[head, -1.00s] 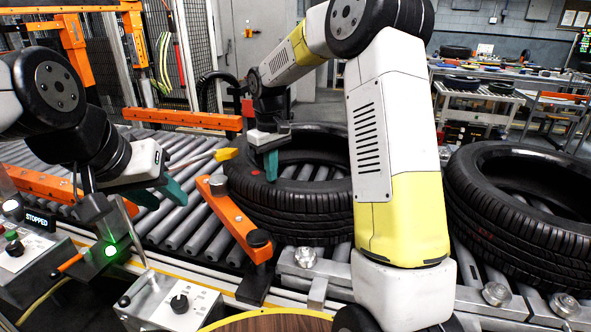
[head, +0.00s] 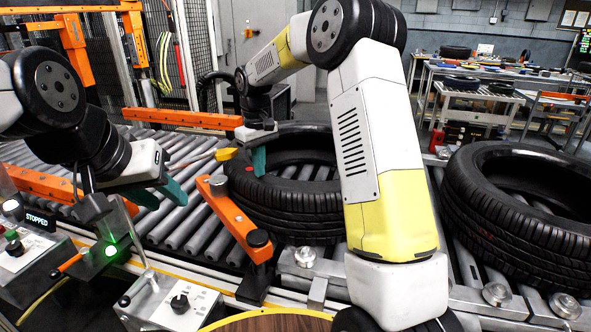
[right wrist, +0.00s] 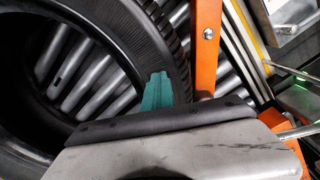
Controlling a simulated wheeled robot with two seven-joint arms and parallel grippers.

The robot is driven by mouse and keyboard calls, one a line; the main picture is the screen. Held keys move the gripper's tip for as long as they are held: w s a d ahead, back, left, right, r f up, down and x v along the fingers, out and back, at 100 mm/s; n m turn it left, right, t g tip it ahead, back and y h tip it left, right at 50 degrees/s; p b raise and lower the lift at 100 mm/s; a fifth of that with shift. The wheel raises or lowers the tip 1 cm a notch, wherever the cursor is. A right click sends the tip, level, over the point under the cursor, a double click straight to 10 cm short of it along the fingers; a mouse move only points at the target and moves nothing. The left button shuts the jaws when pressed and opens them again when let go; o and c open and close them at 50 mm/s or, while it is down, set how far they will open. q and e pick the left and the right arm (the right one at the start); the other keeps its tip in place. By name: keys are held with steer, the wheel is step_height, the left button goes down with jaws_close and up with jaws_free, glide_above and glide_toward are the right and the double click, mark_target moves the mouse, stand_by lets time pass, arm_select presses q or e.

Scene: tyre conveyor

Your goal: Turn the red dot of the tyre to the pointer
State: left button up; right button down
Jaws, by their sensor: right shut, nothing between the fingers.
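The black tyre (head: 310,213) lies flat on the conveyor rollers. Its red dot (head: 249,168) is on the left part of the upper sidewall. The yellow pointer tip (head: 226,154) is just left of and slightly above the dot, with a small gap. My right gripper (head: 259,163) is shut and empty, its teal fingers low at the tyre's inner left edge, just right of the dot; whether they touch is unclear. In the right wrist view, teal fingers (right wrist: 150,93) show over the tyre sidewall (right wrist: 135,45); the dot is not visible there. My left gripper (head: 160,194) is open and empty, left of the tyre.
An orange bar (head: 232,218) stands along the tyre's left front side. A second tyre (head: 520,205) lies at the right. A control box with a green light (head: 110,251) and a "STOPPED" display (head: 40,220) are at the front left. Rollers left of the tyre are bare.

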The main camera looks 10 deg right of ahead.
steer(key=shift+r, duration=3.8)
steer(key=shift+s+d+r, duration=0.1)
